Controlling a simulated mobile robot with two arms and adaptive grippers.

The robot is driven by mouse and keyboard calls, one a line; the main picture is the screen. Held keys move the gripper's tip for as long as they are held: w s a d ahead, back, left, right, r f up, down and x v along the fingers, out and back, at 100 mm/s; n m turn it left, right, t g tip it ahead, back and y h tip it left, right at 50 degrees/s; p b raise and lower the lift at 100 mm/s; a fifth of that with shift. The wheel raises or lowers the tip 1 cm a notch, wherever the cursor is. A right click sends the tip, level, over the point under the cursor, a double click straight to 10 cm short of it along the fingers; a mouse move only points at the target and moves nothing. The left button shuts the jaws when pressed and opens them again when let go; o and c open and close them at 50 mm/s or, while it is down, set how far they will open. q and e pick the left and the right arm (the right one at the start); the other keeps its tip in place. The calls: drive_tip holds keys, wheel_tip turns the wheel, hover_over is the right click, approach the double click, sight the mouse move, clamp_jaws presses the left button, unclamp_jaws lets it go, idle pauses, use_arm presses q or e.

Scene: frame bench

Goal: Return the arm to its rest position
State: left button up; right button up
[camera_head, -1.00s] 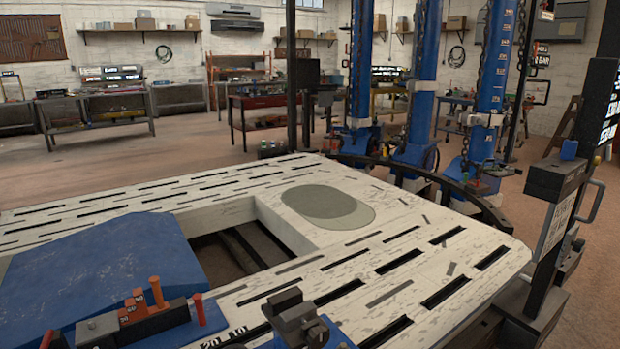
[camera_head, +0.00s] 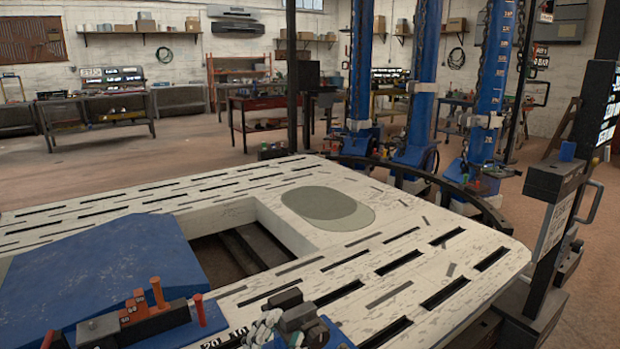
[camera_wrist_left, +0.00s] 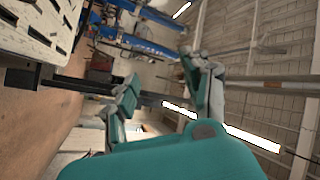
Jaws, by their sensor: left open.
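A small part of my left gripper (camera_head: 264,328) shows at the bottom edge of the head view, as pale grey links beside a dark clamp block. In the left wrist view my left gripper (camera_wrist_left: 162,75) has its two teal-padded fingers spread apart, with nothing between them. The wrist view is turned on its side and shows the room, wall and ceiling lights beyond the fingers. The rest of the left arm is hidden below the head view. My right gripper is in neither view.
A white slotted frame bench (camera_head: 400,262) fills the foreground, with a rectangular opening. A blue ramp (camera_head: 95,265) and a block with red and orange pins (camera_head: 145,315) lie at the left. A dark clamp block (camera_head: 300,318) is close to the gripper. Blue towers (camera_head: 490,90) stand behind.

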use_arm(q)
drive_tip(key=s+a+f+n+g+y, duration=0.3)
drive_tip(key=a+f+n+y, duration=0.15)
drive_tip(key=a+f, duration=0.2)
drive_tip(key=s+a+f+n+g+y, duration=0.2)
drive_tip(key=a+f+n+g+y, duration=0.15)
drive_tip(key=a+f+n, duration=0.35)
drive_tip(key=s+a+f+g, duration=0.1)
drive_tip(key=s+f+g, duration=0.45)
drive_tip(key=s, duration=0.45)
drive_tip(key=s+a+f+g, duration=0.1)
drive_tip(key=s+f+g, duration=0.3)
drive_tip(key=s+f, duration=0.4)
drive_tip(key=s+f+g, duration=0.1)
drive_tip(key=s+f, duration=0.1)
drive_tip(key=f, duration=1.2)
drive_tip(key=s+f, duration=0.2)
drive_tip(key=f, duration=1.2)
drive_tip(key=s+a+r+p, duration=0.1)
drive_tip(key=s+p, duration=0.6)
drive_tip(key=s+a+r+g+p, duration=0.1)
drive_tip(key=s+a+r+p, duration=0.1)
drive_tip(key=s+p, duration=0.6)
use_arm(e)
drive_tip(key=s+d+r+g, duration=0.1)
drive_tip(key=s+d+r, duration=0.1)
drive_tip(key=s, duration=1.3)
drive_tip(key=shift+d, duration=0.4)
